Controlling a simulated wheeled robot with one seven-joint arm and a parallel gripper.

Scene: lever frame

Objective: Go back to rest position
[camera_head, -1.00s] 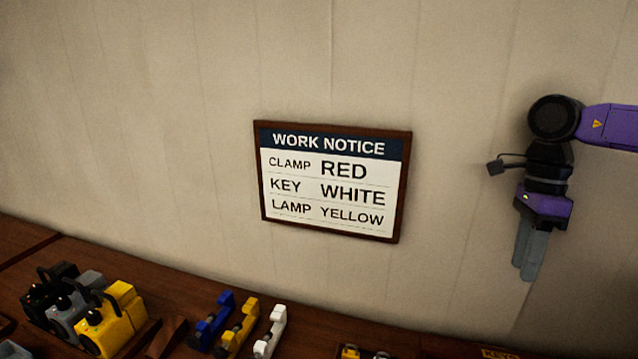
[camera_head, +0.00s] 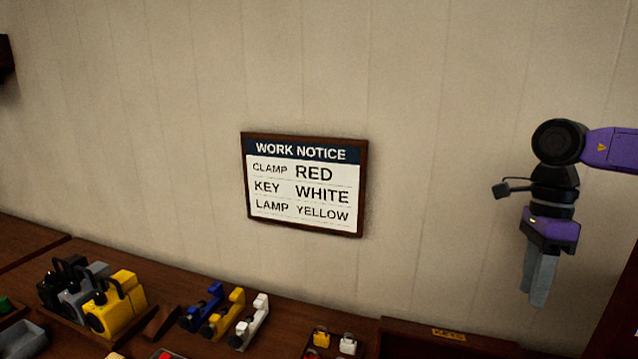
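My gripper (camera_head: 538,303) hangs on the right side of the view, pointing down in front of the wall. Its grey fingers look close together, but from this angle I cannot tell whether they are open or shut. I see nothing held between them. The fingers are above the bench and apart from everything on it. The work notice (camera_head: 303,186) on the wall reads clamp red, key white, lamp yellow.
A wooden bench (camera_head: 90,255) runs along the wall. Black, grey and yellow lamps (camera_head: 117,305) stand at left. Blue, yellow and white clamp-like pieces (camera_head: 250,325) stand right of them. Small padlock-like pieces (camera_head: 347,344) sit near a wooden box marked KEYS (camera_head: 405,333).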

